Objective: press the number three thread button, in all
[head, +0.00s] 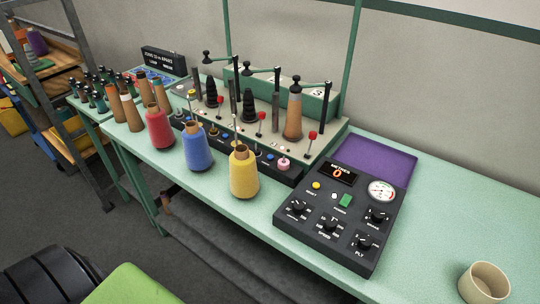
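A thread station (345,131) with three black-topped posts stands at the back of the green table. Black cone holders stand at the other two places. Red-ball levers (312,135) stand along the station. Its black front strip (291,178) carries small coloured buttons and a pink knob (283,164); their numbers are too small to read. The dark control console (325,232) has yellow (316,185), white (334,196) and green buttons (345,201), dials and a red-lit display (338,173). Neither gripper is in view.
Red (158,128), blue (197,150) and yellow (244,174) thread cones stand before the strip, partly hiding it. Brown cones stand further left. A purple mat (372,164) lies behind the console. A beige cup (484,284) stands at front right. The table's right side is mostly clear.

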